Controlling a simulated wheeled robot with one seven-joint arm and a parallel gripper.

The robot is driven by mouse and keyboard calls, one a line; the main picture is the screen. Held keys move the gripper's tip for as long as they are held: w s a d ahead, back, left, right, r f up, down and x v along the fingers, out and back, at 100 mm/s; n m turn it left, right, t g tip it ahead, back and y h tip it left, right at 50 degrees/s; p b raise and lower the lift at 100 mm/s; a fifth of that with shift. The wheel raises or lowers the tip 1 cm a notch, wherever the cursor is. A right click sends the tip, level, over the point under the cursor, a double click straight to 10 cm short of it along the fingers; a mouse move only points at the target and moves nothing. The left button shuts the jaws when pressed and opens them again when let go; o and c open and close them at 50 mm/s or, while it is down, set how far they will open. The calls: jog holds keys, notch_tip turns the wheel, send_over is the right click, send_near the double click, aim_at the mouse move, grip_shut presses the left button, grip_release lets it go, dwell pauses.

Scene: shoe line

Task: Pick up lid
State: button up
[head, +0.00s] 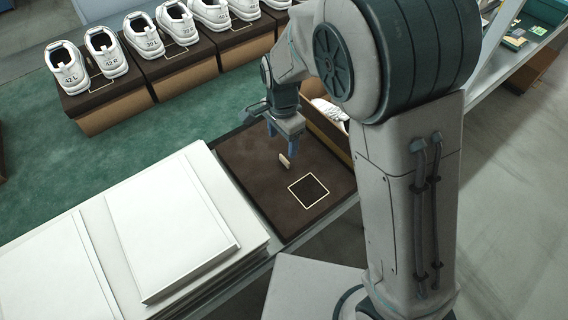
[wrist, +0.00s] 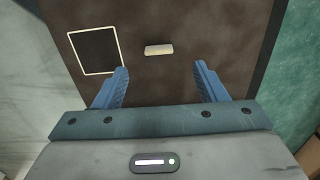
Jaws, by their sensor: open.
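Stacked white panels (head: 175,220) lie to the left of the lid. An open box (head: 325,125) with a white shoe (head: 331,110) stands behind it, partly covered by my arm.

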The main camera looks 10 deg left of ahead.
aim_at(285, 158)
jog(key=shift+w+d+f, duration=0.1)
jog(key=shift+d+f, duration=0.05)
jog(key=shift+f, duration=1.8)
jog(key=shift+d+f, duration=0.1)
jog(key=shift+f, duration=1.85)
jog(key=c, duration=1.1)
